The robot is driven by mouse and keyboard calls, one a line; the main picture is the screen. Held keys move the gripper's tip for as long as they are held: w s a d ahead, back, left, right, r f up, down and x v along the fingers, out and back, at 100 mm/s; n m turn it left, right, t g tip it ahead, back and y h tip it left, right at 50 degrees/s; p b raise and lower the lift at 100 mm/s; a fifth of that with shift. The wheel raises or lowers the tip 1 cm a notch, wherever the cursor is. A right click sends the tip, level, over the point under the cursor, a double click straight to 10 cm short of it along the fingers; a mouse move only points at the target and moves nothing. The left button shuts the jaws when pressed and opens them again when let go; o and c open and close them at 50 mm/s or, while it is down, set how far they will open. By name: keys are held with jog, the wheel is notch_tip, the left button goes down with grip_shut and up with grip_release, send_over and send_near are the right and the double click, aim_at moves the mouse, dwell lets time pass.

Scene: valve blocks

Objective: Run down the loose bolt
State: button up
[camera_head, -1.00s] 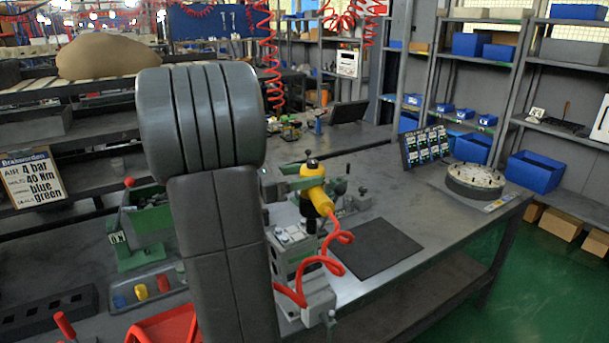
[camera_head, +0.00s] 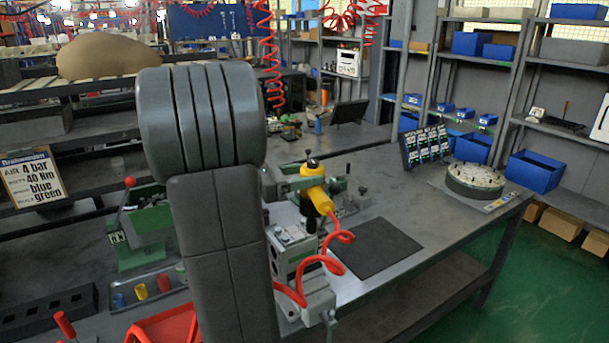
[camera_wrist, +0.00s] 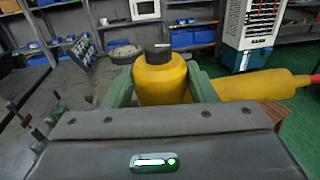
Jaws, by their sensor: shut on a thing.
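My gripper (camera_wrist: 160,88) is shut around a yellow power tool (camera_wrist: 163,76) with a black cap, its green fingers on both sides of the body. In the head view the tool (camera_head: 317,198) stands upright, its dark lower end pointing down over a grey valve block (camera_head: 290,250). My green gripper (camera_head: 298,183) holds its upper part. A red coiled hose (camera_head: 343,237) runs from the tool's handle. The loose bolt cannot be made out; the tool and my arm cover much of the block's top. I cannot tell whether the tool touches a bolt.
A dark mat (camera_head: 376,247) lies clear right of the block. A round dial-like fixture (camera_head: 476,181) and a labelled panel (camera_head: 426,146) stand farther right. On the left are a green fixture (camera_head: 140,240), a tray of coloured sockets (camera_head: 150,289) and a red tray (camera_head: 170,328).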

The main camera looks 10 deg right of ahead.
jog(key=shift+r, duration=0.15)
jog(key=shift+r+p, duration=0.55)
jog(key=shift+p, duration=0.15)
notch_tip(320, 180, up, 6)
jog(key=p, duration=0.5)
jog(key=shift+f, duration=0.1)
dwell(0.8)
